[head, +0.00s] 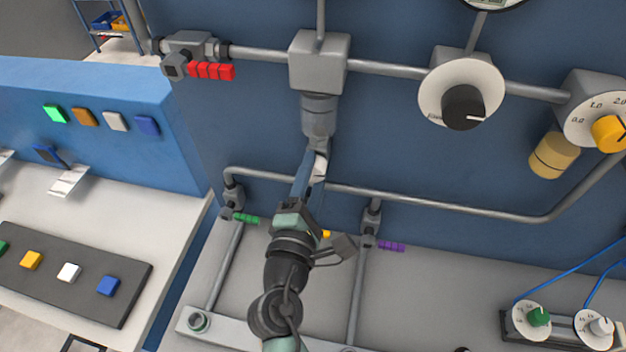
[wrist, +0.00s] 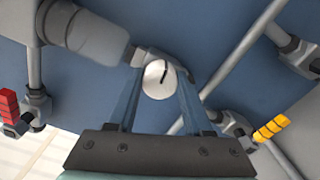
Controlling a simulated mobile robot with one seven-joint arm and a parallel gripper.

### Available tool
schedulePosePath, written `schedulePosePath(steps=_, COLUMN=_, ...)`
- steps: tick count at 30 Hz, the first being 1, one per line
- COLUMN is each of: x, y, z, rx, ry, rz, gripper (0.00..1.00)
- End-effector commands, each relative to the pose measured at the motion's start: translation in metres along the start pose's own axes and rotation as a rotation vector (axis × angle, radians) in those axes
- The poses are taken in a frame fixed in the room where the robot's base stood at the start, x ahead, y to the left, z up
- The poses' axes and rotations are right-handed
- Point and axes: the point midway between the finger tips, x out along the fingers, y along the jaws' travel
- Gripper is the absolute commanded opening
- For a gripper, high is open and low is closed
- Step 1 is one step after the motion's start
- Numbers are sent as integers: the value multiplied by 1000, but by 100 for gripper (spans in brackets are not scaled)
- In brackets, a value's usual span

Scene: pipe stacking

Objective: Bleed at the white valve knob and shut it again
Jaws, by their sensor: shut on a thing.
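The white valve knob (wrist: 157,82) shows a round white face with a short dark pointer line between my gripper's fingers. It sits on a small grey fitting below a grey cylinder (head: 318,115), which hangs from a grey box on the pipe. The cylinder also shows at the upper left of the wrist view (wrist: 90,38). My gripper (head: 315,168) reaches up from below, its two blue-grey fingers closed on the knob's sides. In the head view only a small pale part of the knob shows by the fingers.
A red lever (head: 211,71) is on the pipe at upper left. Green (head: 246,218), yellow (head: 326,234) and purple (head: 391,246) levers sit below, the yellow one close to my arm. Dials with black (head: 463,106) and yellow (head: 608,133) knobs are to the right.

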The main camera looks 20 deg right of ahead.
Motion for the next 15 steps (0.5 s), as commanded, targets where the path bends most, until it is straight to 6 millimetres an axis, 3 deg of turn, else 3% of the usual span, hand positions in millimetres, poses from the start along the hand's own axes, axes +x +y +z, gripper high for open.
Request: schedulePosePath(steps=15, x=0, y=-1, z=0, rx=140, ry=0, rz=-1, gripper=0)
